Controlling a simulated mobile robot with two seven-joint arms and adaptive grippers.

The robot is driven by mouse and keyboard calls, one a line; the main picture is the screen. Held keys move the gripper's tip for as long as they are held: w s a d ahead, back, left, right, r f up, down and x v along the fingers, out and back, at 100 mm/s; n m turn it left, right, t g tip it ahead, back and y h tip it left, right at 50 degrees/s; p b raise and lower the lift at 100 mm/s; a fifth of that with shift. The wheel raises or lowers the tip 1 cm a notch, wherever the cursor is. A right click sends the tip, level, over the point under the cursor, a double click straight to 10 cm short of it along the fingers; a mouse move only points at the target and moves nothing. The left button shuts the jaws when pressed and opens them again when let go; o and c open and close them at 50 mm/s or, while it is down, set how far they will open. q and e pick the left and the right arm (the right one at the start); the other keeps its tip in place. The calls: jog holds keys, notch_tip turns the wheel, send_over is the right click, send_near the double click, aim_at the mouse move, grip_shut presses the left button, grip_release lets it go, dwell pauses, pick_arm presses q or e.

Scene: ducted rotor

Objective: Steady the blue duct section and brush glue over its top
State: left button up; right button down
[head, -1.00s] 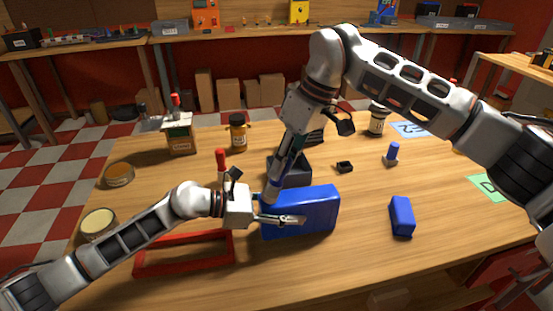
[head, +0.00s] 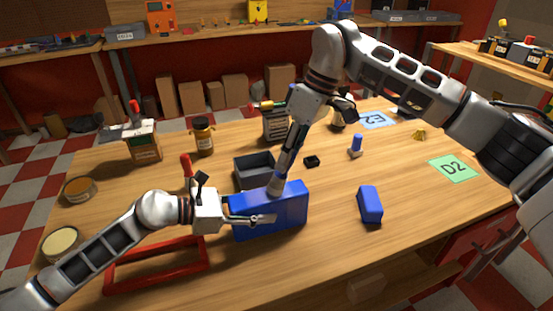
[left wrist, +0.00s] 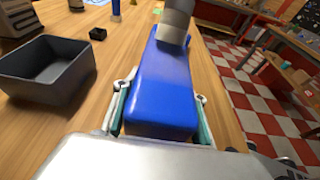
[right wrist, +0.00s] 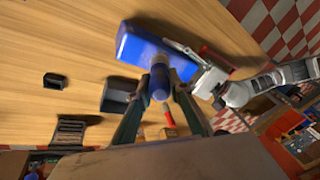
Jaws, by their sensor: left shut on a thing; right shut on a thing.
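The blue duct section (head: 278,218) stands on the table as a long block with a narrow top. My left gripper (head: 258,219) is shut on its near end, one finger along each side, as the left wrist view (left wrist: 160,112) shows. My right gripper (head: 289,158) is shut on a brush (head: 276,185) with a pale grey lower part and a blue part. The brush points down onto the top of the duct section, near its middle; bristle contact is hidden. In the right wrist view the brush (right wrist: 158,82) lies between the fingers, over the duct section (right wrist: 132,46).
An open dark grey bin (head: 252,170) stands just behind the duct section. A red frame (head: 150,268) lies at front left. A small blue block (head: 370,205) and a blue-topped bottle (head: 356,147) stand to the right. The table's right front is mostly clear.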

jog(key=shift+w+d, duration=1.05)
jog(key=shift+d, duration=2.3)
jog(key=shift+s+a, duration=1.3)
jog(key=shift+a, duration=2.9)
jog(key=shift+s+a, duration=1.25)
jog(key=shift+a, duration=2.9)
notch_tip(320, 180, up, 8)
